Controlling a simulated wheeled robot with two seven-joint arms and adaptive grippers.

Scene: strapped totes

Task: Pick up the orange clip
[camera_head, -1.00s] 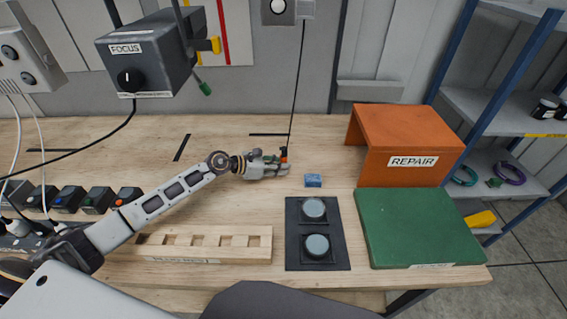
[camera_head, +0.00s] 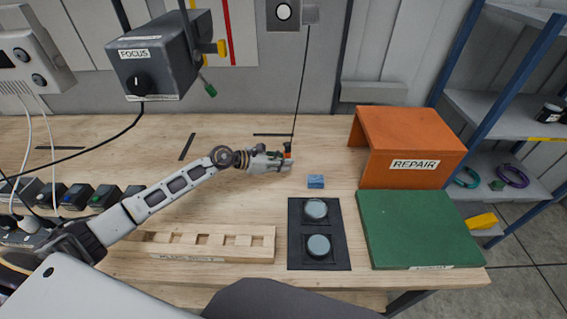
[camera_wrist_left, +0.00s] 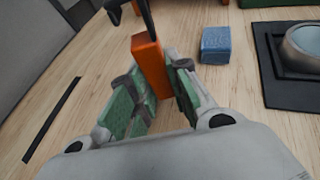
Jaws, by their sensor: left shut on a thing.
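The orange clip (camera_wrist_left: 148,68) is a small upright orange block between the green-padded fingers of my left gripper (camera_wrist_left: 153,76) in the left wrist view. Both fingers close on its sides, and a black piece rises from its top. In the head view the clip (camera_head: 287,148) is small and partly hidden by my left gripper (camera_head: 287,162), which reaches in from the left. I cannot tell how far the clip is above the table. My right gripper is not in view.
A blue block (camera_head: 315,182) lies just right of the gripper. A black panel with round buttons (camera_head: 293,230), a green mat (camera_head: 420,228) and an orange REPAIR box (camera_head: 415,120) are further right. A wooden slotted rack (camera_head: 210,256) is in front. A thin black cord (camera_head: 300,85) hangs behind.

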